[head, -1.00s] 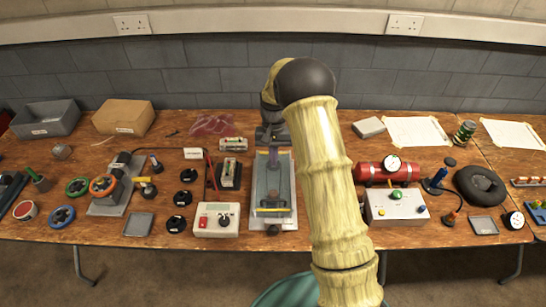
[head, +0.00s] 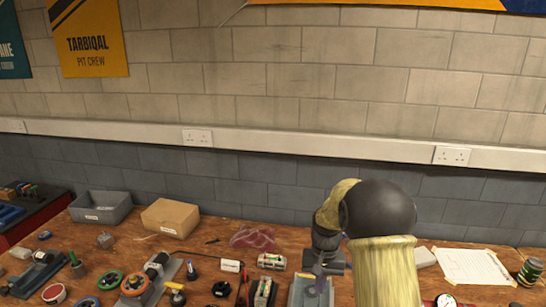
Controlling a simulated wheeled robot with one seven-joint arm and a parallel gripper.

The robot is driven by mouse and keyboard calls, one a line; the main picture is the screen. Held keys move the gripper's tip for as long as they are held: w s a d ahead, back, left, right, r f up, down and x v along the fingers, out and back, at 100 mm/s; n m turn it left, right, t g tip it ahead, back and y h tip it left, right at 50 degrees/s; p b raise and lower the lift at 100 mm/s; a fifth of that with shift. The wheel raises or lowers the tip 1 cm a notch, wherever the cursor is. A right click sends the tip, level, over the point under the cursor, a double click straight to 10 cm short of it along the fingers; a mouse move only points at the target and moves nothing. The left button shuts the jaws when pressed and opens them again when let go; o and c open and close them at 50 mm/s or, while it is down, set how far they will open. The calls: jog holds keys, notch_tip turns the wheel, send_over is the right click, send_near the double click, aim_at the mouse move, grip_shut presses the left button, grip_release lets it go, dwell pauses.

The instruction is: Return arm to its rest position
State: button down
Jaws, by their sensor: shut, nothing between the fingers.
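My arm (head: 385,270) rises from the bottom of the head view at right of centre, bent at a dark rounded joint. My gripper (head: 322,268) hangs from its far end, pointing down over the workbench (head: 215,236). It is shut and empty. It is above the far end of a grey tray-like fixture (head: 297,292), whose near part is cut off by the frame.
A grey bin (head: 100,208) and a cardboard box (head: 170,217) stand at the back left. Small parts and coloured rings (head: 108,280) crowd the front left. A paper sheet (head: 470,266) and a can (head: 529,271) lie right of my arm. The wall is close behind.

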jog(key=s+d+r+n+t, duration=0.1)
jog(key=s+r+t, duration=0.1)
jog(key=s, duration=0.8)
jog(key=s+r+t, duration=0.2)
jog(key=s+r, duration=0.2)
jog(key=s, duration=0.5)
jog(key=shift+s+d+r+n, duration=0.2)
jog(key=shift+s+d+n, duration=0.2)
